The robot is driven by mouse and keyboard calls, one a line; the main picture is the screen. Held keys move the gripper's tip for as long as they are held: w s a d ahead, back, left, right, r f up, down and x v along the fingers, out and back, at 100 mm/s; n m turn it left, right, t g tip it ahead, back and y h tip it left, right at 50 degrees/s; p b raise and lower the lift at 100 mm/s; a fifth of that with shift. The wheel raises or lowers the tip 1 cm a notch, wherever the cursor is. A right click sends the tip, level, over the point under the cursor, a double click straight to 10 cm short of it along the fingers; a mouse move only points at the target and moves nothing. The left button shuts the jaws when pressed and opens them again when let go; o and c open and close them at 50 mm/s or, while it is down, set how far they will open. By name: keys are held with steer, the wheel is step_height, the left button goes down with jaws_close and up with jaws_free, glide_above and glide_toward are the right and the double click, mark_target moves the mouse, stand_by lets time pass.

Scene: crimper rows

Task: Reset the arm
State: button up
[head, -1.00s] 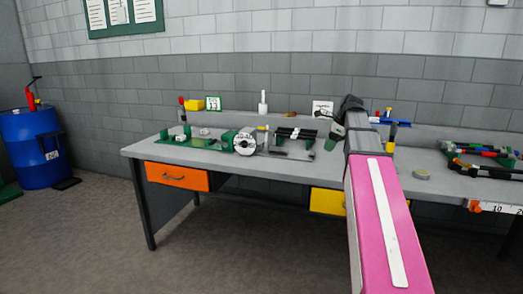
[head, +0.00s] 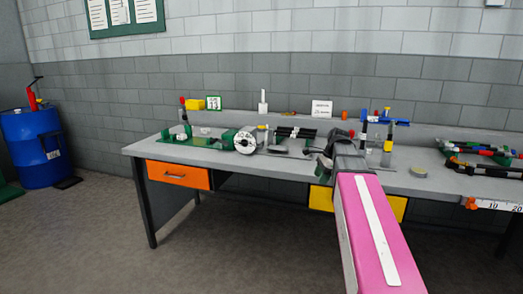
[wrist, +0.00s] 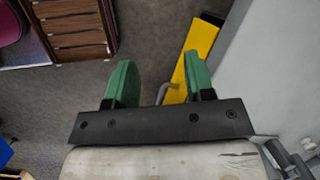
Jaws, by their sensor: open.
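My gripper (wrist: 158,85) shows in the wrist view with its two green fingers spread apart and nothing between them. Below the fingers in that view are the dark floor (wrist: 145,25) and part of a yellow drawer front (wrist: 200,60). In the head view my pink arm reaches toward the workbench, and my gripper (head: 322,163) is at the bench's front edge, left of the arm's end. Its fingers are small and partly hidden there.
A blue barrel (head: 32,150) stands left. The floor in front is clear.

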steer(key=s+a+f+n+h, duration=0.1)
steer(key=s+a+f+n, duration=0.1)
steer(key=s+f+n, duration=0.3)
steer(key=s+a+f+n+h, duration=0.1)
steer(key=s+f+n, duration=0.5)
steer(key=f, duration=0.7)
steer(key=s+a+f+n+g+h, duration=0.1)
steer(key=s+a+f+n, duration=0.1)
steer(key=s+f+n, duration=0.3)
step_height(320, 180, down, 4)
steer(key=shift+s+a+f, duration=0.25)
steer(key=shift+a, duration=0.05)
